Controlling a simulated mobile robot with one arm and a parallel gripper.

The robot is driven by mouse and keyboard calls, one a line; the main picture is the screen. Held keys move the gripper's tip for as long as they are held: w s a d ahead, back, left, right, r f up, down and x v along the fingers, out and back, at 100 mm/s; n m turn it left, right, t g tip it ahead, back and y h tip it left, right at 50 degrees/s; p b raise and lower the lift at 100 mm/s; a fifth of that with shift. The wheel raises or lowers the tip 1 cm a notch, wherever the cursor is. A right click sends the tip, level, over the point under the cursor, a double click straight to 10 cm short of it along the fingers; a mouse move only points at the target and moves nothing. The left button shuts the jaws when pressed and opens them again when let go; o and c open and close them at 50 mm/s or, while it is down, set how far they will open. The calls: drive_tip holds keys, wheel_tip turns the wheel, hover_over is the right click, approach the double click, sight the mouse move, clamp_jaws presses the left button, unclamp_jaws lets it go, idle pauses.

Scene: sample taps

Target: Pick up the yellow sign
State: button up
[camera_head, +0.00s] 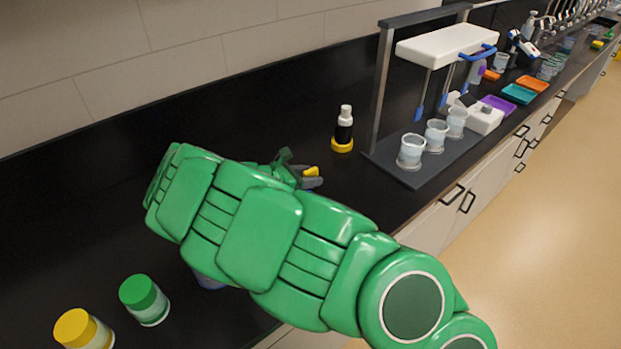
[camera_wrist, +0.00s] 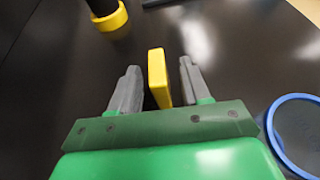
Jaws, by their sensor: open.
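The yellow sign (camera_wrist: 158,78) is a small upright yellow plate in the wrist view. It stands between the two grey fingers of my gripper (camera_wrist: 160,70), nearer the left finger, with a clearer gap on the right. The fingers are open. Its lower end is hidden by the gripper's green front edge. In the head view, a bit of the yellow sign (camera_head: 310,171) shows beside the grey fingers of my gripper (camera_head: 311,180), just past my green arm, which hides most of that area.
A rack with glass beakers (camera_head: 411,150) is to the right. Green-lidded (camera_head: 144,299) and yellow-lidded (camera_head: 84,328) jars stand front left. A blue-rimmed round container (camera_wrist: 297,130) is close right of the gripper.

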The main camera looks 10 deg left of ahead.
drive_tip(key=shift+x, duration=0.75)
clamp_jaws()
drive_tip(key=shift+r, duration=0.1)
